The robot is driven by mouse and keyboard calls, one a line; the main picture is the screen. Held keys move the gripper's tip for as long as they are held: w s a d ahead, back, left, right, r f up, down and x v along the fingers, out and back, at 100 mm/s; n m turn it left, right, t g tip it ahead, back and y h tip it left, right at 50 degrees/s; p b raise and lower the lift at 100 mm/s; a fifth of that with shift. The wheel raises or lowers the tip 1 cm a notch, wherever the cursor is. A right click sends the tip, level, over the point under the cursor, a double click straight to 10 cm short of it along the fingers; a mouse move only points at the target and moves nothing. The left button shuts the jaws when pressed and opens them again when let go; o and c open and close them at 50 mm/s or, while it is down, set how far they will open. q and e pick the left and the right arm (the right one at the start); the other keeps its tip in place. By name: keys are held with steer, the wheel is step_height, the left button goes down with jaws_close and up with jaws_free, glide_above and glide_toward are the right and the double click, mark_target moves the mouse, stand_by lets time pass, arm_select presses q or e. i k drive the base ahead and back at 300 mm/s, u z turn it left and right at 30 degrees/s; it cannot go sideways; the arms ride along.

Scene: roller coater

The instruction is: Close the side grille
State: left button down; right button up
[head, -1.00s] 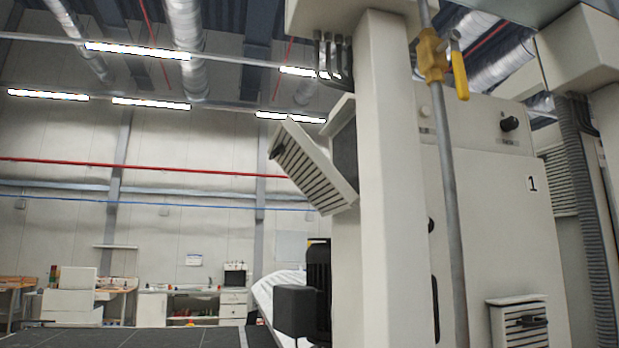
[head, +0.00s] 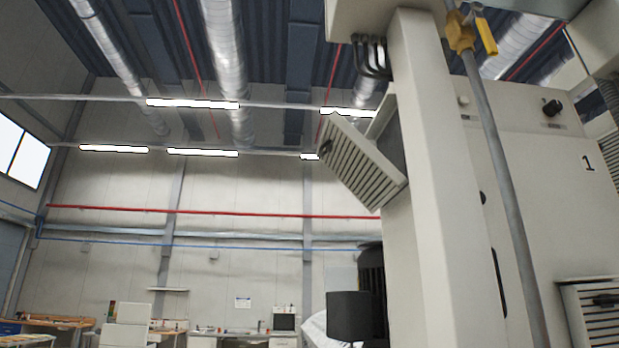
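The side grille (head: 359,164) is a pale slatted panel on the left side of the beige machine (head: 532,170). It stands open, tilted outward, with its upper left corner away from the machine. A dark opening (head: 391,140) shows behind it, partly hidden by a beige column (head: 432,190). Neither of my grippers shows in the head view.
A grey pipe with a yellow valve handle (head: 484,36) runs down in front of the machine. A dark box and motor (head: 349,316) sit low beside the column. Workbenches (head: 236,338) stand far back by the wall. The space left of the grille looks clear.

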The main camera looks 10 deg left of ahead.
mark_target(369, 176)
steer(key=z, duration=0.25)
steer(key=i, duration=0.8)
steer(key=z, duration=0.6)
